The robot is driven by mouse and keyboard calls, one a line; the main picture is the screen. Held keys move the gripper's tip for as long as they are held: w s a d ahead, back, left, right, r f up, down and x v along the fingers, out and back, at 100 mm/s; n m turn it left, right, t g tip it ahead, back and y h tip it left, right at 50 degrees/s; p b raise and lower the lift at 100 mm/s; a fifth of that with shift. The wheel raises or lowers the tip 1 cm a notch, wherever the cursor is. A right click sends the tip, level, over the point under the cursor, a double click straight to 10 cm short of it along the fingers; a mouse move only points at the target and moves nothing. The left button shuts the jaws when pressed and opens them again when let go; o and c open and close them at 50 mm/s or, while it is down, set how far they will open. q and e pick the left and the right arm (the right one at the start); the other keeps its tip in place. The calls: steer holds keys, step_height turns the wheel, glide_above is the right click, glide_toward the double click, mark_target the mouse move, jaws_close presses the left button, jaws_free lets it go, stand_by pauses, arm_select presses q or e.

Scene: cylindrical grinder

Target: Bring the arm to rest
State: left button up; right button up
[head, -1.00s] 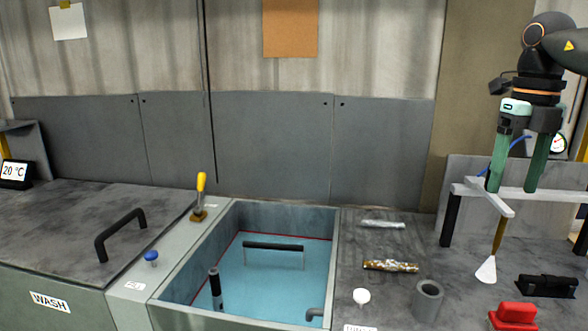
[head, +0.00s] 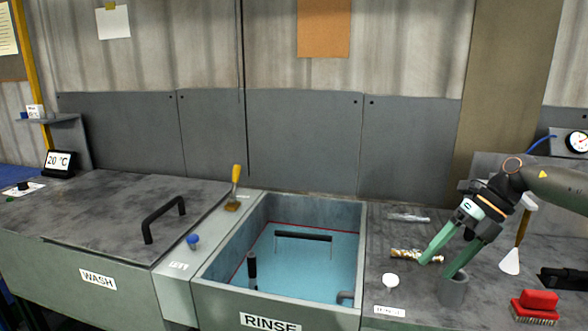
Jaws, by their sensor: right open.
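My right gripper (head: 437,268) is open, its two green fingers pointing down and left over the right-hand bench. Nothing shows between the fingers. One fingertip overlaps the upper part of a grey hollow cylinder (head: 453,292) in the picture; I cannot tell whether they touch. The other fingertip is near the right end of a brown, speckled rod (head: 408,255), partly in front of it. My right arm (head: 550,188) comes in from the right edge. My left gripper is not in view.
The open rinse tank (head: 277,306) holds blue water and a dark bar handle. Left of it are a yellow-handled lever (head: 235,185) and the closed wash lid (head: 110,215).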

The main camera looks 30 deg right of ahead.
steer(key=w+a+f+m+t+y, duration=0.2)
steer(key=a+f+m+t, duration=0.35)
steer(key=a+f, duration=0.5)
steer(key=w+a+f+m+t+y, duration=0.1)
steer(key=a+f+m+t, duration=0.5)
steer(key=f, duration=0.7)
steer(key=s+a+f+m+g+h, duration=0.5)
steer(key=s+a+f+m, duration=0.8)
steer(key=m, duration=0.4)
steer(key=a+f+h, duration=0.1)
steer(key=a, duration=0.1)
steer(key=shift+s+a+f+h, duration=0.25)
steer(key=shift+s+a+h, duration=0.05)
steer(key=shift+s+h, duration=0.1)
